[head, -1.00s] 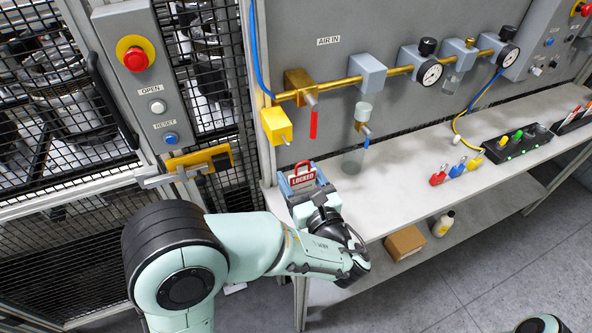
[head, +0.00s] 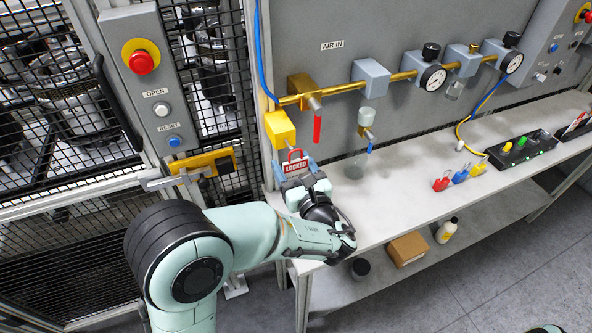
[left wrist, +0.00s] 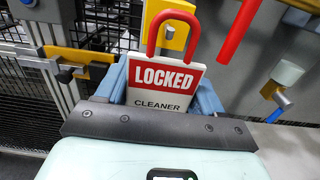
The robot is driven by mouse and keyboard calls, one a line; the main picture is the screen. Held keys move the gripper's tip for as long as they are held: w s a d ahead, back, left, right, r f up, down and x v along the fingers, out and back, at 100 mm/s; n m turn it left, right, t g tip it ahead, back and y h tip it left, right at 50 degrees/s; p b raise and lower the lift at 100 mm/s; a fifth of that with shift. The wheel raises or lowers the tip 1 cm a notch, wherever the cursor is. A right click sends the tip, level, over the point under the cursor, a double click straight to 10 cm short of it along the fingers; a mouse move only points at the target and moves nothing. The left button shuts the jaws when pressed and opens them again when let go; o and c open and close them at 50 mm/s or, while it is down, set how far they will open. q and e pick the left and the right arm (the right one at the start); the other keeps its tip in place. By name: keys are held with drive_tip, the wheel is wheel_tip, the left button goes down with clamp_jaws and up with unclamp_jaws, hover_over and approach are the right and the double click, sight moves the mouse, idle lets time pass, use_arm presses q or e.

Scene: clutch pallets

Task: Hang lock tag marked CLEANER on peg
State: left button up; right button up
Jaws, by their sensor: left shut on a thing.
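The lock tag (head: 295,165) is a white plate with a red LOCKED band and a red shackle on top. In the left wrist view the tag (left wrist: 162,85) reads CLEANER and stands upright between blue-grey fingers. My left gripper (head: 300,178) is shut on it, just above the bench's left end. A yellow block (head: 279,128) on the panel is right behind and above the tag. In the left wrist view the yellow block (left wrist: 180,32) shows partly through the shackle. My right gripper is out of view.
A yellow door latch (head: 200,162) is to the left. Red, blue and yellow padlocks (head: 459,176) lie on the bench (head: 400,175).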

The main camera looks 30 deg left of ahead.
use_arm(q)
drive_tip(key=shift+w+a+f, duration=0.3)
drive_tip(key=shift+w+a, duration=0.35)
drive_tip(key=shift+a, duration=0.15)
drive_tip(key=shift+w+a+f, duration=0.3)
drive_tip(key=shift+w+a, duration=0.35)
drive_tip(key=shift+a, duration=0.15)
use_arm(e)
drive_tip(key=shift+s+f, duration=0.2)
use_arm(q)
drive_tip(key=o, duration=1.1)
drive_tip(key=b+v, duration=0.1)
drive_tip(key=v, duration=1.1)
drive_tip(key=shift+b, duration=0.4)
drive_tip(key=shift+s+d, duration=0.5)
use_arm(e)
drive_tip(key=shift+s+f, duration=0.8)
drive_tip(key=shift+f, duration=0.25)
